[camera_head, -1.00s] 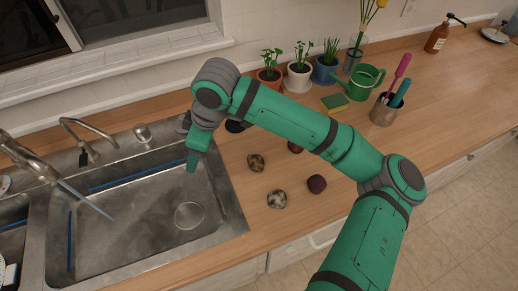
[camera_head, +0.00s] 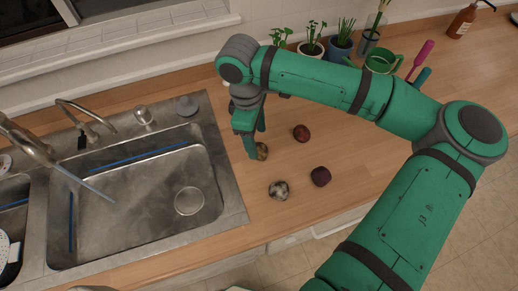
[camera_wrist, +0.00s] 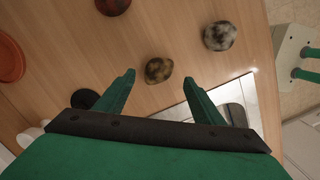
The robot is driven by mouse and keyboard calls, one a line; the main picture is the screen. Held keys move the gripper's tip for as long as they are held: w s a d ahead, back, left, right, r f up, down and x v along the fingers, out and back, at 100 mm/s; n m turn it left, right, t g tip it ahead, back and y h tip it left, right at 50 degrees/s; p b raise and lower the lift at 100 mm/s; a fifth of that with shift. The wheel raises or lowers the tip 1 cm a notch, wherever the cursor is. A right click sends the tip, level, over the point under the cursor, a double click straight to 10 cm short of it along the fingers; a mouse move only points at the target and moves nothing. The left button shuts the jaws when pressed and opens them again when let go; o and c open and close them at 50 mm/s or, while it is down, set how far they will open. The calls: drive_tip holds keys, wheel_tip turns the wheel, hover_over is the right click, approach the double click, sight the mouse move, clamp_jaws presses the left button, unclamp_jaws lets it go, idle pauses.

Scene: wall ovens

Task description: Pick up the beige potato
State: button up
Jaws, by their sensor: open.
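A beige-brown mottled potato (camera_head: 262,151) lies on the wooden counter to the right of the sink, partly hidden behind my gripper in the head view. In the wrist view this potato (camera_wrist: 158,70) shows between and slightly beyond the fingertips. My gripper (camera_head: 257,142) is open, pointing down over it. In the wrist view the two fingers of my gripper (camera_wrist: 159,82) stand apart with nothing held. A paler grey-beige speckled potato (camera_head: 279,190) lies nearer the counter's front edge; it is at upper right in the wrist view (camera_wrist: 219,36).
A reddish potato (camera_head: 301,133) and a dark purple one (camera_head: 320,176) lie to the right. The steel sink (camera_head: 232,205) is at left, with a faucet (camera_head: 85,120). Potted plants (camera_head: 341,45) and a green watering can (camera_head: 382,60) stand behind my arm.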

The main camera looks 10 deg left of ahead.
sight(259, 148)
drive_tip(key=shift+w+d+f, duration=0.1)
drive_tip(key=shift+d+f, duration=0.05)
drive_tip(key=shift+f, duration=1.2)
drive_tip(key=shift+w+d+f, duration=0.1)
drive_tip(key=shift+f, duration=1.2)
drive_tip(key=c, duration=1.2)
